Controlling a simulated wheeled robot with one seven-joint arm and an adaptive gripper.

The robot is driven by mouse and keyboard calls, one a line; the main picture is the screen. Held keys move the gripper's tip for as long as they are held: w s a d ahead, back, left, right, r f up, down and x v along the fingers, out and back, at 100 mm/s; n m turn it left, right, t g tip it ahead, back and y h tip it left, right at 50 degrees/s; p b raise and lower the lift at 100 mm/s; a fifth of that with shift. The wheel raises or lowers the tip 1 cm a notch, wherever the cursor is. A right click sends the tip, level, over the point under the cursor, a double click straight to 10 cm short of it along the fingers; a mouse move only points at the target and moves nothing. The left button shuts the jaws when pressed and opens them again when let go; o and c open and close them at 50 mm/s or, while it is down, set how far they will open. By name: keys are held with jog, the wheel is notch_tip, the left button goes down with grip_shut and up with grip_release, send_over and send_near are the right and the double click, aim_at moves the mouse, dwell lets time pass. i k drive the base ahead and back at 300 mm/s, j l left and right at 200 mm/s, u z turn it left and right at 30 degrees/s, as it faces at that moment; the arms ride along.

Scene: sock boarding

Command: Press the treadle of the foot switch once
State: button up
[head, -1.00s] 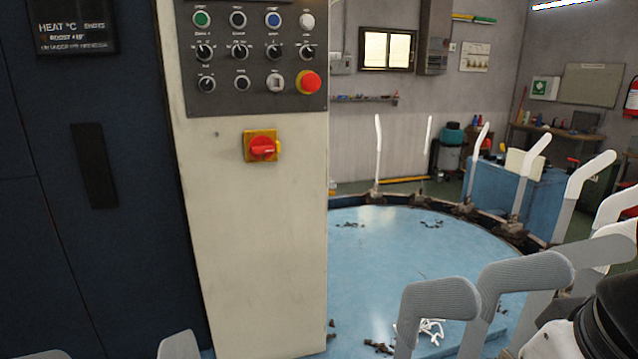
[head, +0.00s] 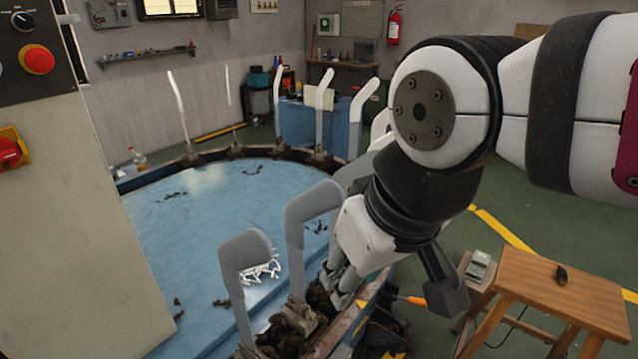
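A small grey-green device (head: 478,265), which looks like the foot switch, rests on a low wooden stand at the lower right of the head view. It is small in the picture, and its treadle cannot be made out clearly. My gripper (head: 337,288) points down at the near edge of the blue round table, beside the grey sock boards. It is to the left of the device and well apart from it. Its fingers are small and partly lost against the dark clamps, so whether they are open or shut is unclear.
A control cabinet (head: 70,220) stands left. Green floor is clear behind the stool.

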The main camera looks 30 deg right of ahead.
aim_at(475, 269)
jog(key=z, duration=2.65)
jog(key=i+l+z, duration=0.1)
jog(key=l, duration=0.35)
jog(key=i+l+z, duration=0.1)
jog(key=i+l, duration=0.15)
jog(key=l, duration=0.15)
jog(key=i+l+z, duration=0.1)
jog(key=l, duration=0.3)
jog(key=i+l+z, duration=0.15)
jog(key=i+l, duration=0.15)
jog(key=i+l+z, duration=0.1)
jog(key=i+l, duration=0.15)
jog(key=l, duration=0.2)
jog(key=i+u, duration=0.2)
jog(key=i, duration=0.35)
jog(key=i+l+u, duration=0.15)
jog(key=i, duration=0.35)
jog(key=i+l+u, duration=0.2)
jog(key=i, duration=0.35)
jog(key=i+u, duration=0.2)
jog(key=i, duration=0.75)
jog(key=i+u, duration=0.2)
jog(key=i, duration=0.7)
